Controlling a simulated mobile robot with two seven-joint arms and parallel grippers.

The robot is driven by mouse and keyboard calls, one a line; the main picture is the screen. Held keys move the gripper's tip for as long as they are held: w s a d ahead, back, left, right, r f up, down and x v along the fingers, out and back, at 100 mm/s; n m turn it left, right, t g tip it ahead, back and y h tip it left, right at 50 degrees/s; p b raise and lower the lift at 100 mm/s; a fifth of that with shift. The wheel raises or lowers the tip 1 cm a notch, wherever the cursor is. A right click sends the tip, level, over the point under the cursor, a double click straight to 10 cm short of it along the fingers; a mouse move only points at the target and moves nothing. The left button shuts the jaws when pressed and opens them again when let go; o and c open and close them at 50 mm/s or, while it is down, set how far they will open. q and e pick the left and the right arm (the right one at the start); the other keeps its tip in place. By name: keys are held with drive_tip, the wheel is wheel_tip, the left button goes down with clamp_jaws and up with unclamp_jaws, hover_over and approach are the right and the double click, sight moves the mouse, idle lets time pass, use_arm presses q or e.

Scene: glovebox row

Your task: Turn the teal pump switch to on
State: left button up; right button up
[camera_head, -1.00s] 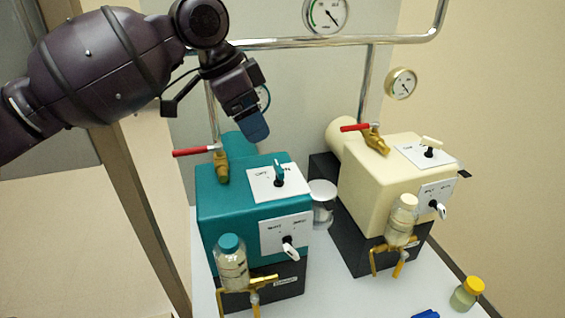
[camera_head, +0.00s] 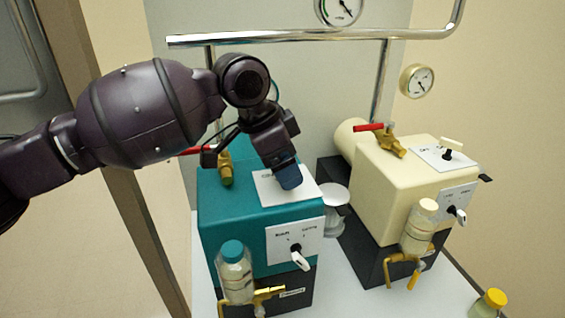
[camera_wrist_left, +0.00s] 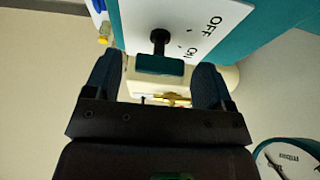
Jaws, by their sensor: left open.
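The teal pump (camera_head: 225,215) stands left of the cream pump, with a white switch plate on its top (camera_head: 303,190). My left gripper (camera_head: 288,178) is right over that plate, pointing down, and hides the teal switch in the head view. In the left wrist view the teal switch handle (camera_wrist_left: 160,65) sits on a black stem between the two fingers of my left gripper (camera_wrist_left: 155,80). The fingers are open, with a gap on each side of the handle. The switch plate (camera_wrist_left: 180,18) there reads OFF and ON. My right gripper is not in view.
The cream pump (camera_head: 395,185) stands close on the right. A red-handled brass valve (camera_head: 226,168) is behind my gripper, and a metal rail (camera_head: 310,36) runs above. A bottle (camera_head: 235,272) and a second switch (camera_head: 299,260) are on the teal pump's front.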

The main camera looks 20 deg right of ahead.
use_arm(q)
drive_tip(key=c, duration=0.7)
drive_tip(key=shift+c, duration=1.2)
drive_tip(key=shift+d+r+m+g+p, duration=0.1)
drive_tip(key=shift+m+g+p, duration=0.45)
drive_tip(key=shift+m, duration=0.75)
drive_tip(key=shift+w+m+g+y, duration=0.15)
drive_tip(key=shift+m+g+y, duration=0.3)
drive_tip(key=shift+m, duration=1.25)
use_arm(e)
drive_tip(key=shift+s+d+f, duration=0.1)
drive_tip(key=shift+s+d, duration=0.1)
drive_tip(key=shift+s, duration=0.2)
use_arm(q)
drive_tip(key=shift+h, duration=0.25)
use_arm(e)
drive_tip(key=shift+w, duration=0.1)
use_arm(q)
drive_tip(key=o, duration=0.9)
drive_tip(key=shift+o, duration=0.2)
